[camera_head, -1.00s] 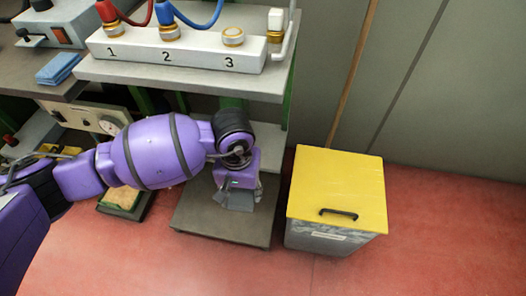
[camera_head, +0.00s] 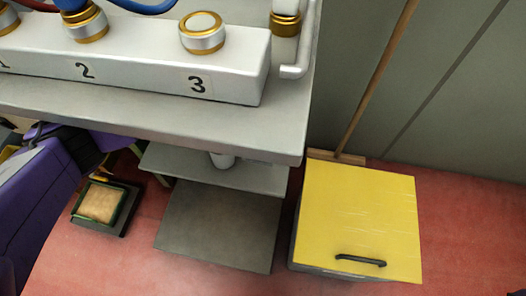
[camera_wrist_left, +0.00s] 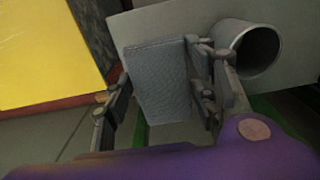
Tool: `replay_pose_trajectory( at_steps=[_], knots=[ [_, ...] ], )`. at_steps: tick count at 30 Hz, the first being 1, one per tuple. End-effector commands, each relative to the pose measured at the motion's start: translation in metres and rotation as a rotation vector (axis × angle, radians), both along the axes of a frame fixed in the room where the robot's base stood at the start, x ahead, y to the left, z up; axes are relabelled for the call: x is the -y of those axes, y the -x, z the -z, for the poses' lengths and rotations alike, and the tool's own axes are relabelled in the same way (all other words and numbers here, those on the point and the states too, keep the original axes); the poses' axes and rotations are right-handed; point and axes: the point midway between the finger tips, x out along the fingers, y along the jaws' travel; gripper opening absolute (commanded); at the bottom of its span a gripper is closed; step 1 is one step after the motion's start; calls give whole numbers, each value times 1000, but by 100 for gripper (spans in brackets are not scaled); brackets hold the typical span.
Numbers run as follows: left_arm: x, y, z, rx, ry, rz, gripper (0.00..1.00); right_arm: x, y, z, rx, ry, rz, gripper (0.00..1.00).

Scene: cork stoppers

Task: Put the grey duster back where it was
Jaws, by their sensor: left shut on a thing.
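The grey duster (camera_wrist_left: 162,85), a folded cloth-like block, is between the fingers of my left gripper (camera_wrist_left: 163,72) in the left wrist view. The gripper is shut on it. In the head view my left arm (camera_head: 55,190) comes in from the left and passes under the upper shelf, which hides the gripper and the duster there. The right gripper is not in view.
A grey cylinder (camera_wrist_left: 250,50) is close beside the duster. The upper shelf (camera_head: 200,125) carries the numbered block (camera_head: 150,62). Below are a middle shelf (camera_head: 255,178) and a bare bottom shelf (camera_head: 215,228). A yellow-lidded bin (camera_head: 355,215) stands right; a broom (camera_head: 380,75) leans behind it.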

Motion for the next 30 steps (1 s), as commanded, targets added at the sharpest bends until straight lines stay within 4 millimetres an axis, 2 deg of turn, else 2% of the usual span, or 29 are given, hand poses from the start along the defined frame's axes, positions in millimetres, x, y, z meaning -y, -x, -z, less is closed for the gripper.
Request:
replay_pose_trajectory(
  at_steps=[6, 12, 19, 30],
  knots=[
    [0, 2, 39, -7, 0, -2, 32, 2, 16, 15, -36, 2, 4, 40],
    [0, 1, 58, -4, 0, -1, 32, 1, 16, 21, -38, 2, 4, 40],
    [0, 2, 95, -6, 1, -2, 32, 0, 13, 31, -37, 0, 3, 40],
    [0, 1, 99, -1, -1, -1, 32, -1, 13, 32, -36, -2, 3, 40]
  ],
)
